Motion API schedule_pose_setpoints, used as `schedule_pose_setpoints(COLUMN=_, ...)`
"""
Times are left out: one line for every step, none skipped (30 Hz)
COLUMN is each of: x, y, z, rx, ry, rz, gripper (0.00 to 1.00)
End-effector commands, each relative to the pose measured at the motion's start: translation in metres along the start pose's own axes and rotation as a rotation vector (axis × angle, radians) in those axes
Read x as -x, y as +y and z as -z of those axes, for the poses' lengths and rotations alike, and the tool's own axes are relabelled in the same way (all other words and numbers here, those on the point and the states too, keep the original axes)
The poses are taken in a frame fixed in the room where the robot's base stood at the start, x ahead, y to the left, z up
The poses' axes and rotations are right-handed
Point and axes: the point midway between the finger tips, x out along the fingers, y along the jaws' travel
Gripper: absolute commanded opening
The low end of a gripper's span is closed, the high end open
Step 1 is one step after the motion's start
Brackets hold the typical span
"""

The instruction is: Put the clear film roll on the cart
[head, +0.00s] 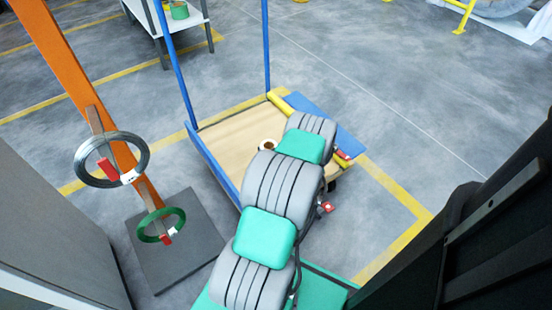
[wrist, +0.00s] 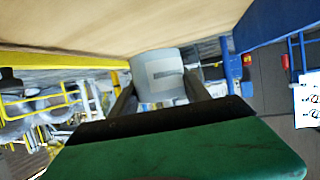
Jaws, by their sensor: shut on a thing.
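The cart (head: 228,135) has a pale wooden deck with blue sides and posts. My arm reaches over its right part and hides my gripper in the head view. In the wrist view my gripper (wrist: 160,88) is shut on the clear film roll (wrist: 158,68), a pale grey-white body between the two dark fingers. The cart's deck (wrist: 110,25) fills the top of that view, close to the roll. In the head view a white roll end with a brown core (head: 267,144) shows over the deck beside my arm. Whether the roll touches the deck is unclear.
An orange post (head: 70,60) at the left carries a grey wire coil (head: 80,165) and a green coil (head: 146,230). A white table (head: 190,18) stands at the back. Blue posts rise at the cart's far side. Open floor lies right of the cart.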

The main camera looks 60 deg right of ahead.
Motion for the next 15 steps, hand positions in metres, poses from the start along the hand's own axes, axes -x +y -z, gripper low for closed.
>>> schedule_pose_setpoints(x=-0.011, y=0.010, z=-0.014, rx=-0.001, ry=-0.001, rz=-0.001, gripper=0.09)
schedule_pose_setpoints(x=-0.016, y=0.014, z=-0.020, rx=-0.001, ry=-0.001, rz=-0.002, gripper=0.09)
schedule_pose_setpoints(x=-0.023, y=0.021, z=-0.027, rx=-0.001, ry=-0.001, rz=-0.003, gripper=0.09)
schedule_pose_setpoints(x=-0.028, y=0.025, z=-0.031, rx=0.000, ry=-0.001, rz=-0.002, gripper=0.09)
schedule_pose_setpoints(x=-0.032, y=0.029, z=-0.034, rx=-0.001, ry=0.000, rz=-0.002, gripper=0.09)
schedule_pose_setpoints(x=-0.036, y=0.034, z=-0.037, rx=-0.001, ry=0.001, rz=-0.003, gripper=0.09)
schedule_pose_setpoints(x=-0.039, y=0.036, z=-0.040, rx=-0.001, ry=0.001, rz=-0.002, gripper=0.09)
schedule_pose_setpoints(x=-0.041, y=0.038, z=-0.041, rx=0.000, ry=0.001, rz=-0.002, gripper=0.09)
schedule_pose_setpoints(x=-0.043, y=0.041, z=-0.042, rx=-0.001, ry=0.001, rz=-0.002, gripper=0.09)
schedule_pose_setpoints(x=-0.044, y=0.042, z=-0.044, rx=-0.001, ry=0.000, rz=-0.003, gripper=0.09)
schedule_pose_setpoints(x=-0.046, y=0.044, z=-0.046, rx=-0.002, ry=0.000, rz=-0.003, gripper=0.09)
schedule_pose_setpoints(x=-0.049, y=0.047, z=-0.049, rx=-0.001, ry=0.001, rz=-0.004, gripper=0.09)
schedule_pose_setpoints(x=-0.051, y=0.047, z=-0.055, rx=-0.003, ry=-0.001, rz=-0.003, gripper=0.09)
schedule_pose_setpoints(x=-0.053, y=0.046, z=-0.061, rx=-0.004, ry=-0.002, rz=-0.003, gripper=0.09)
schedule_pose_setpoints(x=-0.056, y=0.046, z=-0.069, rx=-0.004, ry=-0.002, rz=-0.003, gripper=0.09)
